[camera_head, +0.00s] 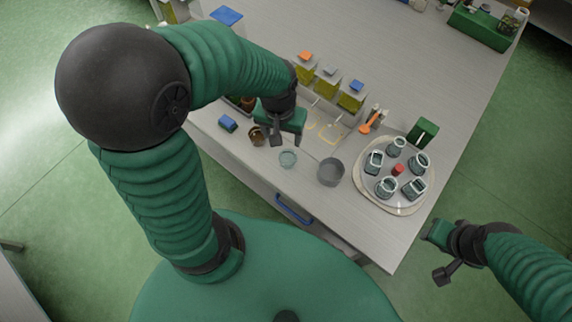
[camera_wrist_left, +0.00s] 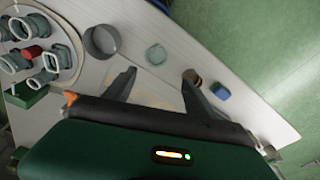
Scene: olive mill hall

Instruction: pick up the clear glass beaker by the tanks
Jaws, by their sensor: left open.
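The clear glass beaker (camera_head: 288,159) stands on the pale table near its front edge, in front of the three yellow-green tanks (camera_head: 351,100). The beaker also shows in the left wrist view (camera_wrist_left: 155,54), just beyond the fingertips and between their lines. My left gripper (camera_head: 287,137) is just behind the beaker in the head view, open and empty, apart from it. Its two fingers show spread in the left wrist view (camera_wrist_left: 159,76).
A grey round pot (camera_head: 330,173) stands right of the beaker, and a small brown cup (camera_head: 256,136) to its left, close to a left finger. A blue block (camera_head: 228,123) lies farther left. A round tray (camera_head: 366,197) with several jars fills the right corner.

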